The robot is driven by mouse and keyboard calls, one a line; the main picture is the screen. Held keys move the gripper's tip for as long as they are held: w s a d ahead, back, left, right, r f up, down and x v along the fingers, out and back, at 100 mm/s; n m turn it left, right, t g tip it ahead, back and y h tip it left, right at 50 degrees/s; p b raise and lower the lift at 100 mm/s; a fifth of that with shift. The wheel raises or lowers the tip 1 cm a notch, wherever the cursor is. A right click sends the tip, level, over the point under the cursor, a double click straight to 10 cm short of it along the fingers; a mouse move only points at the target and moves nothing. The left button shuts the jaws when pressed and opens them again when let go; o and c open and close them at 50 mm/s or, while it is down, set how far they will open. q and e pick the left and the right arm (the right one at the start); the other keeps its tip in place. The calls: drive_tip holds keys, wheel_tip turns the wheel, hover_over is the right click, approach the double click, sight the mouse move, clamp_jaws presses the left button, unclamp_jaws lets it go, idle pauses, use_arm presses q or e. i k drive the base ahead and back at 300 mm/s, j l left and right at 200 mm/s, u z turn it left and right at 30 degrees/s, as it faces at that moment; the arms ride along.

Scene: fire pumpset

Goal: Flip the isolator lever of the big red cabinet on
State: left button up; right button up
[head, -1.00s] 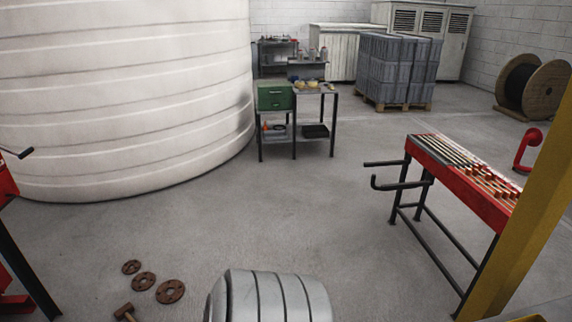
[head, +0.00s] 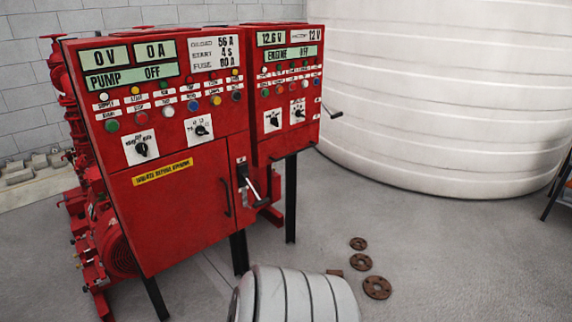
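The big red cabinet (head: 180,230) stands at the left in the head view, on black legs. Its displays read 0 V, 0 A and PUMP OFF. The isolator lever (head: 255,191) is at the cabinet's lower right, a black handle with a pale shaft, slanting down to the right from a dark mount. A yellow label is on the cabinet door, left of a black door handle. Neither of my grippers is in view. A grey rounded part of my own body shows at the bottom middle.
A smaller red cabinet (head: 288,90) with a crank-like side handle (head: 332,112) adjoins on the right. Red pump piping (head: 95,220) is behind at left. A large white tank (head: 430,100) fills the back right. Rusty flanges (head: 376,287) lie on otherwise open floor.

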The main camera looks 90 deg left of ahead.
sight(255, 192)
drive_tip(key=u, duration=2.95)
